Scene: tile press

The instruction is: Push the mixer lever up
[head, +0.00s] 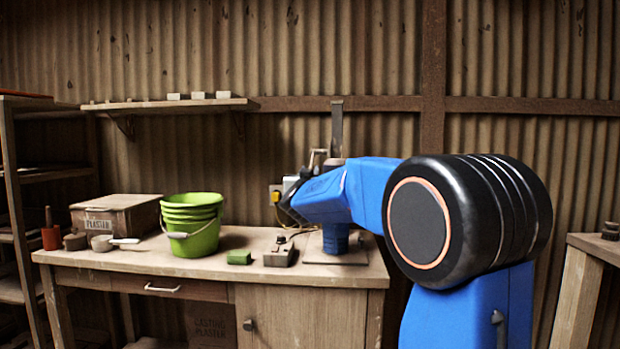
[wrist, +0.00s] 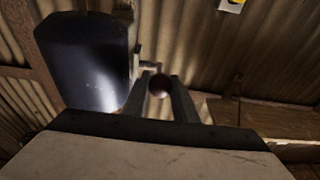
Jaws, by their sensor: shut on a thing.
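In the wrist view, the two fingers of my gripper (wrist: 160,78) are shut on a dark round knob (wrist: 159,87), the end of the mixer lever. A large dark, shiny rounded body (wrist: 85,62), which looks like part of the mixer, stands just left of the fingers. In the head view, the mixer is largely hidden behind my blue arm. Its upright post (head: 337,130) shows above the arm, and its base plate (head: 350,254) shows on the bench. The lever and my fingertips cannot be made out in the head view.
The wooden bench (head: 140,262) carries green buckets (head: 196,240), a plaster box (head: 115,214), a green block (head: 239,257) and a small box (head: 280,255) with a knob. A shelf (head: 170,105) runs along the corrugated wall. Another table (head: 590,245) stands at the right.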

